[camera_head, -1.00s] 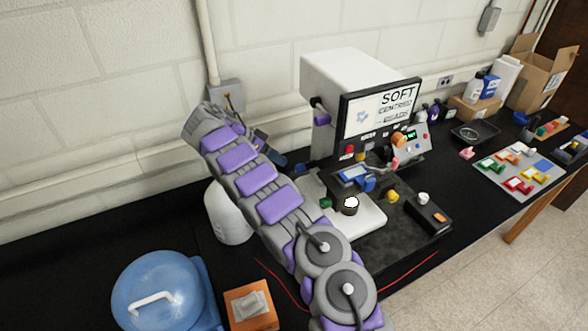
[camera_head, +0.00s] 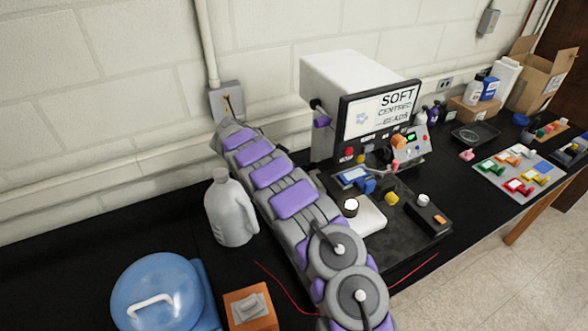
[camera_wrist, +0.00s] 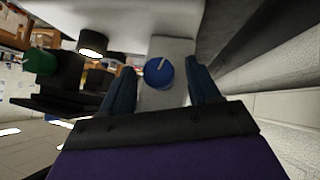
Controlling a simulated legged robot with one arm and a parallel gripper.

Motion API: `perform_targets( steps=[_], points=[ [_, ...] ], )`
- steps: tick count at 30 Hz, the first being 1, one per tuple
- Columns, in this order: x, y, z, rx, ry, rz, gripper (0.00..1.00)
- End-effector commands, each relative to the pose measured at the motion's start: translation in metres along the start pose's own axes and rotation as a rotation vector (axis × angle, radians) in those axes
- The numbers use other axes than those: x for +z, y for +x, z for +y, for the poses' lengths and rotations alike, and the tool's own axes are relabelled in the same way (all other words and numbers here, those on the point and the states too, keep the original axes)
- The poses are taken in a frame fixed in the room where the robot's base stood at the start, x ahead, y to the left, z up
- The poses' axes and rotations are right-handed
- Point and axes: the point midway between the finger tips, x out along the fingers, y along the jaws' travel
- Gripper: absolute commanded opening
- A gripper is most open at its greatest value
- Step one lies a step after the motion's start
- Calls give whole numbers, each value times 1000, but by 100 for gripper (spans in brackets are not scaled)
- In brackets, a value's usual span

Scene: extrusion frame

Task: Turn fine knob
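A round blue knob (camera_wrist: 159,72) with a light pointer line sits on a grey-white surface in the wrist view. My gripper (camera_wrist: 158,67) is open, with one dark blue finger on each side of this knob. Gaps show between the knob and both fingers. The knob's label is not visible. In the head view my purple-and-grey arm hides my gripper and this knob. The white machine (camera_head: 340,75) with a dark-framed front panel (camera_head: 379,108) stands behind the arm. Its base (camera_head: 410,215) carries a black knob with a white top (camera_head: 351,206), which also shows in the wrist view (camera_wrist: 92,42).
A green knob (camera_wrist: 38,60) is at the left of the wrist view. A grey jug (camera_head: 231,210) stands close left of my arm. A blue container (camera_head: 155,290) and an orange box (camera_head: 250,308) are at the front left. Free table lies left of the jug.

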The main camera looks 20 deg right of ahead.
Motion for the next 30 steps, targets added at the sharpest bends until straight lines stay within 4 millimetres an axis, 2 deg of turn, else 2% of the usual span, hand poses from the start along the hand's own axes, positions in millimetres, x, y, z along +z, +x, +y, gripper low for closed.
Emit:
perform_targets(
  steps=[2, 17, 30],
  points=[
    [0, 0, 0, 0, 0, 0, 54],
    [0, 0, -1, -2, 0, 0, 6],
    [2, 2, -2, -37, 35, 2, 6]
  ],
)
